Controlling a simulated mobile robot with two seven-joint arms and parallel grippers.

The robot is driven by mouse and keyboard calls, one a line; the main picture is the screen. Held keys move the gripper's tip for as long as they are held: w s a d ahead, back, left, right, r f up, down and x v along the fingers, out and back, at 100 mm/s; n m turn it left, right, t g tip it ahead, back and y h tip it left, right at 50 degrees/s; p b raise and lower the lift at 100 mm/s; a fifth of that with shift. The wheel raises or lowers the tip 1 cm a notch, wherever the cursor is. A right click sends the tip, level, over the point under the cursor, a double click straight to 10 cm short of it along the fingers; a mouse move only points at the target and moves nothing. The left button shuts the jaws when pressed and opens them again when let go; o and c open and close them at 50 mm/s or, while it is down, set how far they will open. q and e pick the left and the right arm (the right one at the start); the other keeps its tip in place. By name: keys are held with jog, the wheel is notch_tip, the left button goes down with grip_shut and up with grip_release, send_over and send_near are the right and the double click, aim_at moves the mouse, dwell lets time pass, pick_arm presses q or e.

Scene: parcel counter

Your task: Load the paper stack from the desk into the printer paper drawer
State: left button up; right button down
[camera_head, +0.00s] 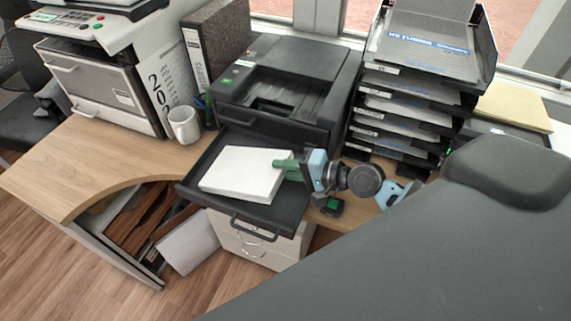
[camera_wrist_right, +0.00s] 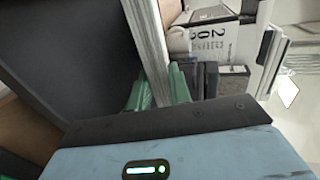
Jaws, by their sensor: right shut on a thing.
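The white paper stack (camera_head: 240,173) lies flat in or just over the open black printer paper drawer (camera_head: 212,152); I cannot tell whether it touches the drawer floor. My right gripper (camera_head: 284,164) has its green fingers shut on the stack's right edge. In the right wrist view the stack (camera_wrist_right: 149,45) shows edge-on between the green fingers (camera_wrist_right: 158,88), with the dark drawer (camera_wrist_right: 75,50) beside it. The black printer (camera_head: 300,75) stands behind the drawer, which is pulled out toward the front. My left gripper is in neither view.
A white mug (camera_head: 184,126) and a binder (camera_head: 205,60) stand left of the printer. A tall stack of letter trays (camera_head: 405,110) stands to its right. A small dark box with a green top (camera_head: 333,206) sits near my right wrist. The desk's left part (camera_head: 95,165) is clear.

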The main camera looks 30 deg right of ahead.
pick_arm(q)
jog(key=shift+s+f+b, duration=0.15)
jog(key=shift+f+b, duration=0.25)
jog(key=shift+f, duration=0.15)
pick_arm(e)
jog(key=shift+w+a+f, duration=0.15)
jog(key=shift+w+f, duration=0.05)
jog(key=shift+f, duration=0.55)
jog(key=c, duration=1.3)
grip_release()
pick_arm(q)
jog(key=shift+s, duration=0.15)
pick_arm(e)
jog(key=shift+o, duration=0.5)
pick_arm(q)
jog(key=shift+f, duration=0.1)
pick_arm(e)
jog(key=shift+f, duration=0.15)
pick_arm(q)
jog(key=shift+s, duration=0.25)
pick_arm(e)
jog(key=shift+s, duration=0.1)
